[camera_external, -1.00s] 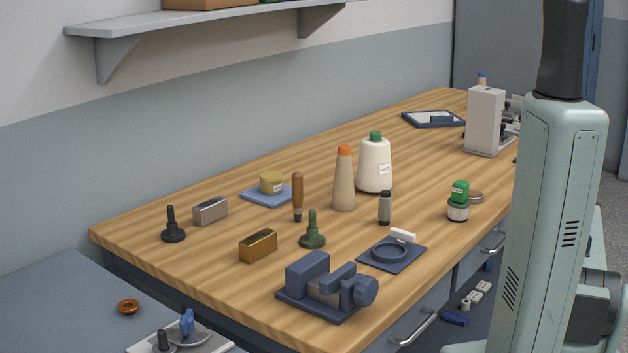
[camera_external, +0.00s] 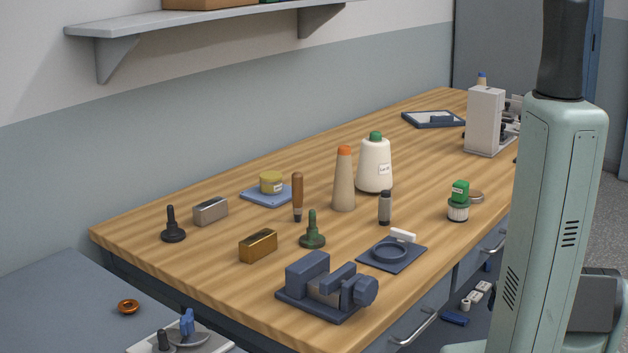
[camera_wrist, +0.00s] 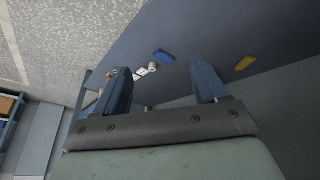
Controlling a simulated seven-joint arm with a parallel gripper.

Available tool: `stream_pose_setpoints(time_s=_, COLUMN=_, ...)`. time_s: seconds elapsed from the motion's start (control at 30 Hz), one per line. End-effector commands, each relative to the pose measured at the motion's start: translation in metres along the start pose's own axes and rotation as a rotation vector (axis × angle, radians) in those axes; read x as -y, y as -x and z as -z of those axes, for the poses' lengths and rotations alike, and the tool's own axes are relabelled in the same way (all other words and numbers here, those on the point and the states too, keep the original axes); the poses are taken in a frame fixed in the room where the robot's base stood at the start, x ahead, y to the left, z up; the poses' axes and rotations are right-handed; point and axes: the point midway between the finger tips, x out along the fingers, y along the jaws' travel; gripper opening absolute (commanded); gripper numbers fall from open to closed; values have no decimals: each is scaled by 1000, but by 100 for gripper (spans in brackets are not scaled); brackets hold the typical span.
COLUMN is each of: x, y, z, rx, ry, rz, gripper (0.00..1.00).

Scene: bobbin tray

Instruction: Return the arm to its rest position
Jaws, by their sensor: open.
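My gripper (camera_wrist: 165,88) shows in the wrist view with its two blue fingers wide apart and nothing between them. It points toward a dark surface and a speckled grey floor, away from the bench top. In the external view my gripper is out of sight. My pale green arm stands upright at the right of that view, in front of the bench's right end. It hides part of the bench edge there.
The wooden bench (camera_external: 240,290) holds a blue vise (camera_external: 318,287), a white cone (camera_external: 374,165), a tan cone (camera_external: 343,182), a green-capped jar (camera_external: 458,205) and a ring fixture (camera_external: 391,254). A blue block (camera_wrist: 164,56) and yellow block (camera_wrist: 244,63) lie beyond the fingers.

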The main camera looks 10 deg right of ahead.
Motion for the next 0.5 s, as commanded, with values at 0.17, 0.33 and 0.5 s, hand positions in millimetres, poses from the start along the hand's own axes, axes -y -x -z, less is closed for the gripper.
stream_pose_setpoints(time_s=0.17, x=80, y=-5, z=-85, rx=179, ry=-28, rz=93, gripper=72)
stream_pose_setpoints(time_s=0.33, x=144, y=4, z=-167, rx=362, ry=-55, rz=155, gripper=72)
stream_pose_setpoints(time_s=0.5, x=195, y=26, z=-248, rx=553, ry=-75, rz=188, gripper=72)
